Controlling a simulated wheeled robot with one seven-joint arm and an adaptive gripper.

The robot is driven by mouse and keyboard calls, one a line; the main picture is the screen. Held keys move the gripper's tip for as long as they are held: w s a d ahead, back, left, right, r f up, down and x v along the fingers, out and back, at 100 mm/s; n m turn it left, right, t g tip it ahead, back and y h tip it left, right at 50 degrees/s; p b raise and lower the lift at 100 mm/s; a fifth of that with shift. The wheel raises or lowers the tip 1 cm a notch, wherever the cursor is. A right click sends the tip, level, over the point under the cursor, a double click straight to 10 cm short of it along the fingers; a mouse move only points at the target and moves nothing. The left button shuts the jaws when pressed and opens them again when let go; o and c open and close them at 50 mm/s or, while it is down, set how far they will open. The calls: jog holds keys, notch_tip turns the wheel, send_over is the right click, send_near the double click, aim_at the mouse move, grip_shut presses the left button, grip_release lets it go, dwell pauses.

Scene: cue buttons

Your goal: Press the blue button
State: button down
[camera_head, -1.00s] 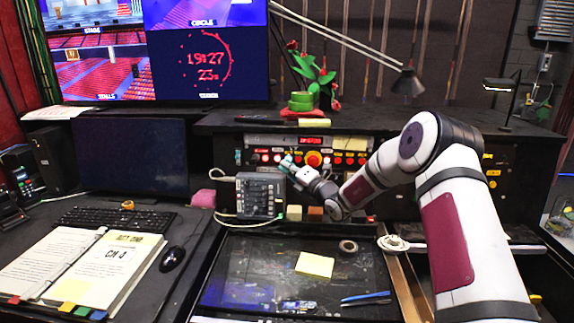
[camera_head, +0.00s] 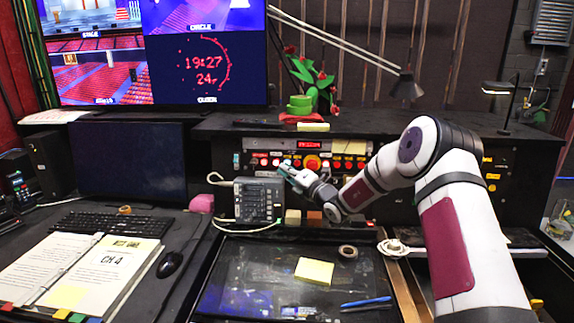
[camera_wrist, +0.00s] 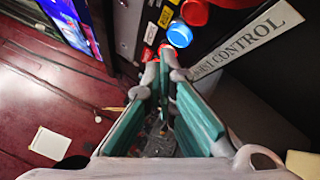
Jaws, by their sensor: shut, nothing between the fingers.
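The blue button (camera_wrist: 180,33) shows in the wrist view as a round cap on the dark panel, just beyond and slightly right of my fingertips. My gripper (camera_wrist: 158,62) has its fingers shut and empty, with the tips close to the panel; whether they touch it I cannot tell. In the head view my gripper (camera_head: 284,168) is in front of the left part of the button panel (camera_head: 380,165). I cannot pick out the blue button in the head view, where my gripper may hide it.
A grey mixer box (camera_head: 258,200) with cables stands below and left of my gripper. Several lit buttons fill the panel. A desk lamp (camera_head: 405,87) hangs above. Yellow notes (camera_head: 314,271) lie on the dark desk below.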

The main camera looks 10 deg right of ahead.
jog(key=shift+w, duration=0.1)
dwell(0.6)
jog(key=shift+w+d+b, duration=0.15)
jog(key=shift+w+b, duration=0.15)
jog(key=shift+b, duration=0.05)
jog(key=shift+w+d+f+b, duration=0.1)
jog(key=shift+w+d+b, duration=0.05)
jog(key=shift+w+b, duration=0.25)
dwell(0.6)
jog(key=shift+s, duration=0.1)
jog(key=shift+s+a+p, duration=0.3)
jog(key=shift+s+p, duration=0.4)
jog(key=shift+p, duration=0.05)
jog(key=s+p, duration=0.1)
jog(key=s+a+p, duration=0.1)
jog(key=s, duration=0.1)
jog(key=s+r+p, duration=0.1)
jog(key=p, duration=0.1)
jog(key=shift+s+a, duration=0.25)
jog(key=shift+s, duration=0.1)
dwell(0.3)
